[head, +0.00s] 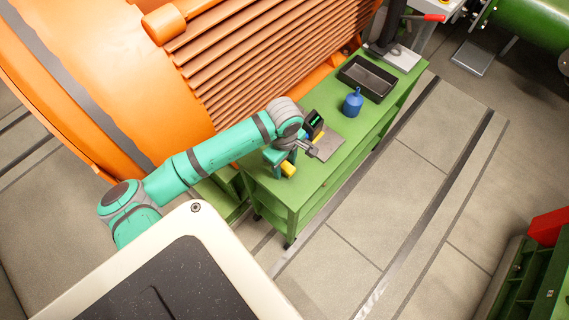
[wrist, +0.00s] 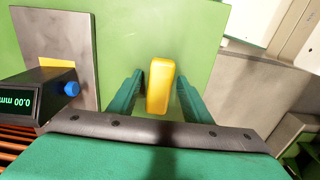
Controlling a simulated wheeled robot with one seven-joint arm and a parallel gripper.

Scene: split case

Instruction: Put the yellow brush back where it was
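The yellow brush (head: 288,169) is a small yellow block near the near end of the green cart top (head: 306,190). In the wrist view the brush (wrist: 160,86) lies between the two teal fingers of my gripper (wrist: 160,98), lengthwise along them. The fingers stand apart, with narrow green gaps showing beside the brush, so my gripper looks open around or just above it. In the head view my gripper (head: 279,160) points down beside the brush. Whether the fingertips touch the cart top is hidden.
A dark gauge with a green display (head: 314,122) and a grey plate (head: 329,146) are close by; the gauge's blue knob (wrist: 70,88) is left of the fingers. A blue bottle (head: 352,102) and black tray (head: 368,78) stand farther along. A ribbed orange machine (head: 260,60) borders the cart.

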